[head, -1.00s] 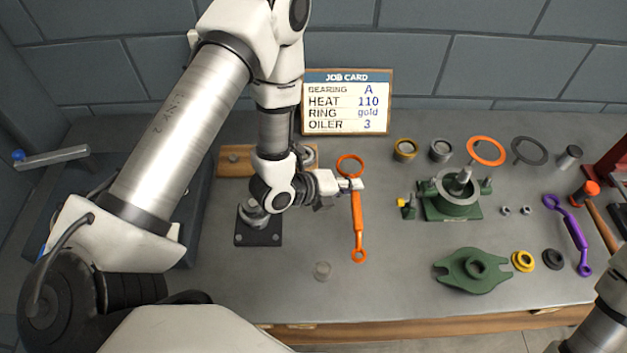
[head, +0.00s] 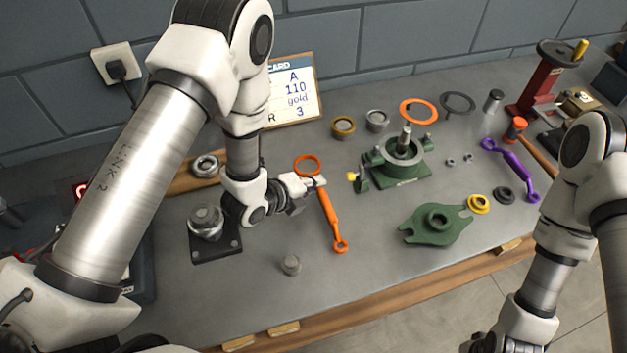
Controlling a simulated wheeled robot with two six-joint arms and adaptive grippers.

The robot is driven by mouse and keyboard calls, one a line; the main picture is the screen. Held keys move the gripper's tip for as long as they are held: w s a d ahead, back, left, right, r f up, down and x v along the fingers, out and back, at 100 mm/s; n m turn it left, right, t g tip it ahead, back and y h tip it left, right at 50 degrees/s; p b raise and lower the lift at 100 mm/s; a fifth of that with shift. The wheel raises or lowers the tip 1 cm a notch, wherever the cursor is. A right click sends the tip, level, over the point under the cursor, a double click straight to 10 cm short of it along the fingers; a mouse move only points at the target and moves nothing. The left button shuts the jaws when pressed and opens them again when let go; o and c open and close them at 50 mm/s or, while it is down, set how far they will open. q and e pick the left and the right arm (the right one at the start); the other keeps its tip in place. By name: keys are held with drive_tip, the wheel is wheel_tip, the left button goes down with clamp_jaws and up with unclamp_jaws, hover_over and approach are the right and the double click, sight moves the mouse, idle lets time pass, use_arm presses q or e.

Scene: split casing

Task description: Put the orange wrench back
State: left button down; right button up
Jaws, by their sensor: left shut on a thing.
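The orange wrench (head: 328,214) is in the head view, left of the middle of the bench, its long handle running toward the front edge with a small ring end nearest the front. An orange ring (head: 307,166) shows at its far end, partly behind my gripper. My left gripper (head: 318,183) is shut on the wrench near the top of its handle. Whether the wrench is lifted or touches the bench, I cannot tell. My right arm is at the right edge; its gripper is out of view.
A green housing (head: 400,165) and a green cover (head: 436,224) stand right of the wrench. A purple wrench (head: 511,167) lies farther right. A dark plate with a metal part (head: 207,223) is left of my gripper.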

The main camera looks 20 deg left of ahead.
use_arm(q)
drive_tip(key=shift+f+b, duration=0.5)
drive_tip(key=shift+f, duration=0.05)
idle(0.4)
drive_tip(key=c, duration=1.1)
unclamp_jaws()
